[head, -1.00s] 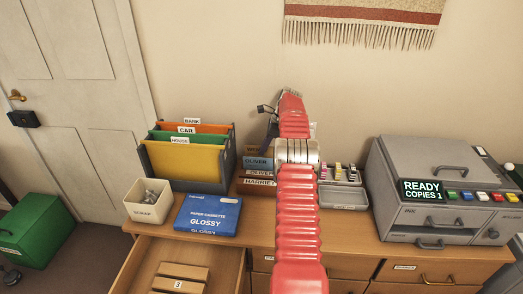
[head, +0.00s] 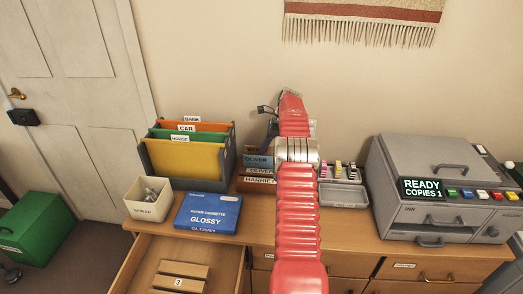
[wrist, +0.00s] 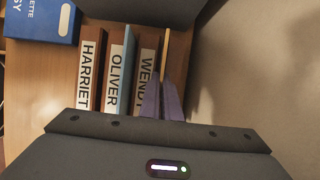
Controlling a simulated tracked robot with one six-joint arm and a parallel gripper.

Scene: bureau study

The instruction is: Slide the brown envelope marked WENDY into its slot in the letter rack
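The letter rack (wrist: 88,75) stands on the cabinet top, with slot labels HARRIET, OLIVER and a partly covered WENDY (wrist: 147,68) in the wrist view. A blue envelope (wrist: 128,60) is in the OLIVER slot. My gripper (wrist: 162,85) has its two purple fingers closed on a thin tan edge, the brown envelope (wrist: 165,52), seen edge-on just right of the WENDY label. Its face and name are hidden, and I cannot tell how deep it sits. In the head view the rack (head: 257,187) is partly hidden behind my red arm.
A file holder with folders (head: 185,160), a scrap box (head: 149,200) and a blue paper box (head: 208,213) stand left of the rack. A grey tray (head: 343,194) and a copier (head: 435,190) stand right. The wall is close behind. An open drawer (head: 232,270) juts out in front.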

